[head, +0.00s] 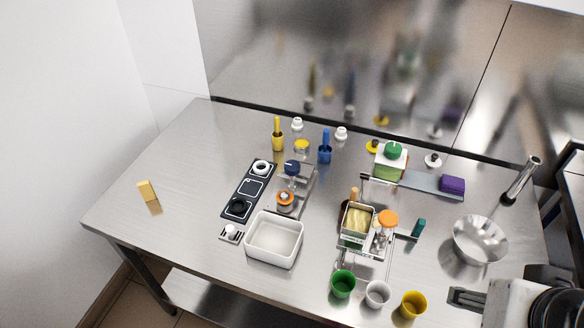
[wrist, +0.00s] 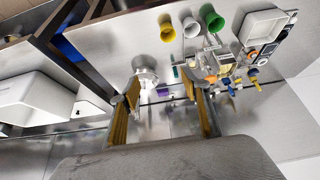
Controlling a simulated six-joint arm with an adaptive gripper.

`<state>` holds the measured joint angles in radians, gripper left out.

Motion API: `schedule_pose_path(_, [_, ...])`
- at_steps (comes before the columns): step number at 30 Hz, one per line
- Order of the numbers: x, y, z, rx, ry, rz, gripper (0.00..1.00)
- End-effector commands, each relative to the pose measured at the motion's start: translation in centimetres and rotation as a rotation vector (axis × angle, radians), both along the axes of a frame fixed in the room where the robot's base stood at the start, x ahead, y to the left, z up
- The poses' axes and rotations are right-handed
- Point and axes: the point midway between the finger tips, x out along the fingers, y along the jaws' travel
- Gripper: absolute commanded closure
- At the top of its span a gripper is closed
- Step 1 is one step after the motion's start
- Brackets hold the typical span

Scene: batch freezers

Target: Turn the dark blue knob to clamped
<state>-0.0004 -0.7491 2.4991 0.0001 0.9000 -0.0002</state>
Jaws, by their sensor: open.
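The dark blue knob (head: 292,167) stands on a grey metal fixture (head: 306,183) left of the middle of the table in the head view. An orange knob (head: 286,198) sits in front of it on a similar mount. Any marking for clamped is too small to read. My gripper (wrist: 162,80) is open and empty in the wrist view, its two fingers spread apart. It is far from the dark blue knob, off to the right side of the table. In the wrist view I cannot pick out the knob for certain among the small items.
A black panel (head: 238,208) with round dials lies left of the knob; a white tub (head: 273,255) is in front. A blue brush holder (head: 325,153) and yellow one (head: 278,140) stand behind. Cups, a steel bowl (head: 479,241) and a butter-filled tin occupy the right. The left table is mostly clear.

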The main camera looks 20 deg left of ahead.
Motion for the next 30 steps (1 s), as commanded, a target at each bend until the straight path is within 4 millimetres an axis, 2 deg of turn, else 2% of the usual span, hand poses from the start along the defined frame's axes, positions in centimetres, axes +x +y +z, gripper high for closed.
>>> schedule_pose_path(5, [0.7, 0.3, 0.4, 0.000, 0.003, 0.016, 0.53])
schedule_pose_path(11, [2.9, 1.3, 1.3, 0.000, 0.011, 0.060, 0.53])
schedule_pose_path(21, [8.6, 4.3, 2.9, -0.004, 0.026, 0.170, 0.53])
schedule_pose_path(30, [13.7, 7.9, 3.4, -0.008, 0.038, 0.269, 0.53])
